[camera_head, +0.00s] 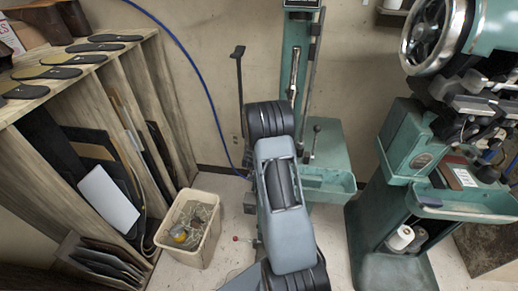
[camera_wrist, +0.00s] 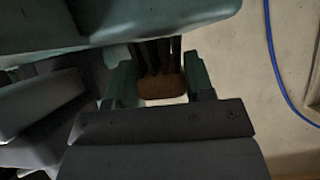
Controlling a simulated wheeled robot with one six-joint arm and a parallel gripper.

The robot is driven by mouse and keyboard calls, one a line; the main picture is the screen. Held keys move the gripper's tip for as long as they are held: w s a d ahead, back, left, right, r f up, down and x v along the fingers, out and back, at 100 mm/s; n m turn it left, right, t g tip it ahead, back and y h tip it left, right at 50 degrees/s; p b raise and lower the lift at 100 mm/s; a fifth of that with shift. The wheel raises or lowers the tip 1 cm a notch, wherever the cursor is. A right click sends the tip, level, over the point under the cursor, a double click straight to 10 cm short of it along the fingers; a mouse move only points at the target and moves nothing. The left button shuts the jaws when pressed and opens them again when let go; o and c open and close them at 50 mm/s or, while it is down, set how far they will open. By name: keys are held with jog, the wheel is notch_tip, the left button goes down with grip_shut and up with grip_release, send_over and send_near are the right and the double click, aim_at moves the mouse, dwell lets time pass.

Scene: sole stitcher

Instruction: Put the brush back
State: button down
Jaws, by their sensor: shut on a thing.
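In the wrist view my gripper (camera_wrist: 160,74) has one finger on each side of a brown, rounded block, which looks like the brush (camera_wrist: 162,88). My gripper is shut on it. Dark upright strips show just beyond the brush, in shadow; I cannot tell whether they belong to it. A large teal machine part (camera_wrist: 160,20) hangs over the fingers, close to them. In the head view my own arm hides the gripper and the brush.
The teal stitching machine (camera_head: 405,140) with a handwheel stands at the right. A teal column with a tray (camera_head: 330,180) is behind my arm. A cream bin (camera_head: 190,228) and wooden shelf (camera_head: 150,75) are at the left. A blue hose (camera_head: 205,80) hangs along the wall.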

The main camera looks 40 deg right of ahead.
jog(key=shift+w+d, duration=0.25)
jog(key=shift+w, duration=0.15)
jog(key=shift+w+a+f, duration=0.1)
jog(key=shift+a+f, duration=0.05)
jog(key=shift+a, duration=0.05)
jog(key=shift+s+d, duration=0.15)
jog(key=shift+s, duration=0.05)
jog(key=shift+c, duration=2.4)
grip_release()
